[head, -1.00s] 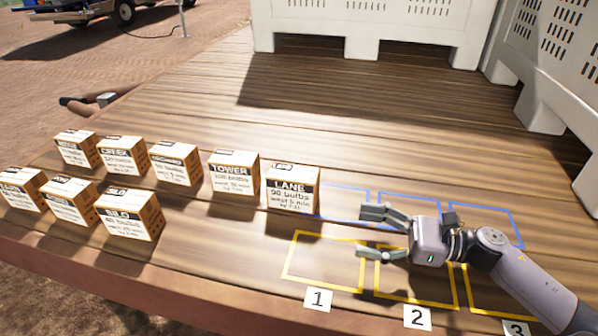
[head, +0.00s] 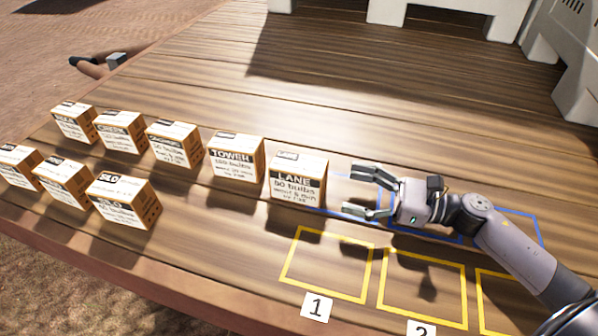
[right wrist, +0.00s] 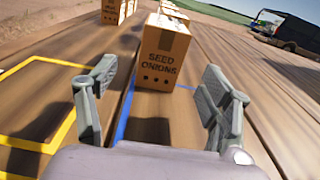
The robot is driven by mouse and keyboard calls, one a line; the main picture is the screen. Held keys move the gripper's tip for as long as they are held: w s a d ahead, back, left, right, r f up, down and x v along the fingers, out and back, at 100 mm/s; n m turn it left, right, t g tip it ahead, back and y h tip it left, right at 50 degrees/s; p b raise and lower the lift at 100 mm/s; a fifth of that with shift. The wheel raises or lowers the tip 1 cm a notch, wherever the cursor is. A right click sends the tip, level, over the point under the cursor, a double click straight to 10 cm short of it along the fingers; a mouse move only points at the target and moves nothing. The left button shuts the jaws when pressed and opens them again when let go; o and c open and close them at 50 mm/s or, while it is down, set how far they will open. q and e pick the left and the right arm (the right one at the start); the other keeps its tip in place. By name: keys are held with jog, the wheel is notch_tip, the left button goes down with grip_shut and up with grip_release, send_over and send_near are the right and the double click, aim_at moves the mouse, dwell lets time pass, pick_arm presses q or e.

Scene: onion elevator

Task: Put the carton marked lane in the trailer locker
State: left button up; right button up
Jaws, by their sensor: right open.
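The carton marked LANE (head: 297,181) stands upright on the wooden deck, at the right end of the back row of cartons. My right gripper (head: 362,192) is open and empty, just right of the LANE carton, with its fingers pointing toward it and a gap between. In the right wrist view a carton printed SEED ONIONS (right wrist: 165,52) stands ahead between the open fingers (right wrist: 160,108), beyond the fingertips. My left gripper is not in view. A dark vehicle (right wrist: 290,30) stands far off in the right wrist view; I cannot tell whether it is the trailer.
The TOWER carton (head: 233,159) stands close left of LANE, with several more cartons beyond. The SILO carton (head: 123,200) ends the front row. Yellow outlined spaces (head: 325,264) at the front are empty. White slatted bins (head: 440,14) stand at the back.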

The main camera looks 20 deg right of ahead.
aim_at(325, 181)
jog(key=p+x, duration=0.2)
jog(key=x, duration=0.4)
jog(key=shift+w+r, duration=0.15)
jog(key=shift+r, duration=0.05)
jog(key=shift+w+a+f+p, duration=0.1)
jog(key=shift+w+a+p, duration=0.2)
jog(key=shift+a+p, duration=0.15)
jog(key=shift+w+a+p, duration=0.2)
jog(key=shift+a+p, duration=0.05)
jog(key=shift+p, duration=0.05)
jog(key=p+x, duration=0.2)
jog(key=x, duration=0.1)
jog(key=shift+w+a, duration=0.15)
jog(key=shift+w, duration=0.05)
jog(key=shift+w+a+f+p, duration=0.1)
jog(key=shift+w+a+p, duration=0.15)
jog(key=shift+a+p, duration=0.15)
jog(key=shift+c, duration=0.5)
